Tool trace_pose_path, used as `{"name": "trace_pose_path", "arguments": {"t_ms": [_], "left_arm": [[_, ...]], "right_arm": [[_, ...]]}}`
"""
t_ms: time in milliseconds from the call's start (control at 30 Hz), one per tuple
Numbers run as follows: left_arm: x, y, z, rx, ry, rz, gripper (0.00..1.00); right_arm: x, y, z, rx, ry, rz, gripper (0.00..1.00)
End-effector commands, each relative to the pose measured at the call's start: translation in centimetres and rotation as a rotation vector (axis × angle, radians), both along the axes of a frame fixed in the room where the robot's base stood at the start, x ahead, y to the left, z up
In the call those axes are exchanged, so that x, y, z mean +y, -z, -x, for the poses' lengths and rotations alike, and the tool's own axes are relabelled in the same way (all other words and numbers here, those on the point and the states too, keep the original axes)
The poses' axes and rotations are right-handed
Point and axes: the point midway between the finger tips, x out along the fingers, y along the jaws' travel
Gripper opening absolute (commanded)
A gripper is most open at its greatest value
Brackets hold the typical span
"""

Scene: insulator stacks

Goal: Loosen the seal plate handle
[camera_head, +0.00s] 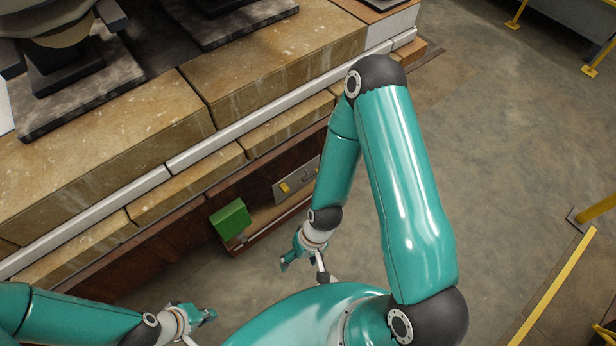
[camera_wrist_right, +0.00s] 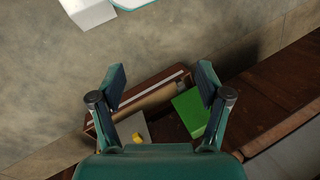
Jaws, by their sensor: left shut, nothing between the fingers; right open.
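A grey metal plate (camera_head: 304,174) with a small yellow handle (camera_head: 284,187) is on the dark red-brown side face below the stone ledge. The plate (camera_wrist_right: 129,126) and yellow handle (camera_wrist_right: 137,137) also show in the right wrist view, low and left of centre, partly hidden by the gripper body. My right gripper (camera_head: 303,272) is open and empty, apart from the plate and below it in the head view. Its two spread fingers (camera_wrist_right: 162,78) frame the recess area in the wrist view. My left gripper (camera_head: 207,314) is shut and empty at the lower left.
A green block (camera_head: 230,217) sits left of the plate; it also shows in the right wrist view (camera_wrist_right: 190,113). Stone blocks (camera_head: 280,75) with a white strip form a ledge above. Concrete floor (camera_head: 515,150) is open to the right, with yellow rails (camera_head: 555,290) beyond.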

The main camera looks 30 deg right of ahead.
Motion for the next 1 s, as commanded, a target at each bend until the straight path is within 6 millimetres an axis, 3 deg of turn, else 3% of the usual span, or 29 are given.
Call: {"name": "trace_pose_path", "arguments": {"t_ms": [33,100,267,367,467,567,600,700,800,900,1000], "left_arm": [[0.0,1.2,0.0,0.0,0.0,0.0,0.0],[0.0,2.3,0.0,0.0,0.0,0.0,0.0],[0.0,5.8,0.0,0.0,0.0,0.0,0.0],[0.0,8.1,0.0,0.0,0.0,0.0,0.0],[0.0,10.3,0.0,0.0,0.0,0.0,0.0],[0.0,12.5,0.0,0.0,0.0,0.0,0.0],[0.0,13.3,0.0,0.0,0.0,0.0,0.0],[0.0,15.0,0.0,0.0,0.0,0.0,0.0],[0.0,16.2,0.0,0.0,0.0,0.0,0.0],[0.0,16.9,0.0,0.0,0.0,0.0,0.0],[0.0,17.2,0.0,0.0,0.0,0.0,0.0]], "right_arm": [[-0.8,2.4,0.2,0.066,0.065,-0.001,0.9],[-1.2,5.3,1.0,0.191,0.169,-0.022,1.0],[-0.1,12.6,1.8,0.563,0.523,-0.187,1.0],[1.6,16.3,-0.7,0.761,0.797,-0.428,1.0],[1.5,19.4,-5.7,0.866,1.053,-0.749,1.0],[-1.8,22.0,-11.4,0.85,1.279,-1.126,1.0],[-4.0,22.9,-13.4,0.809,1.353,-1.278,1.0],[-10.6,24.5,-16.3,0.632,1.483,-1.63,1.0],[-17.0,25.4,-16.6,0.407,1.544,-1.898,1.0],[-21.5,25.7,-15.5,0.208,1.556,-2.064,1.0],[-23.9,25.6,-14.6,0.081,1.549,-2.152,1.0]]}}
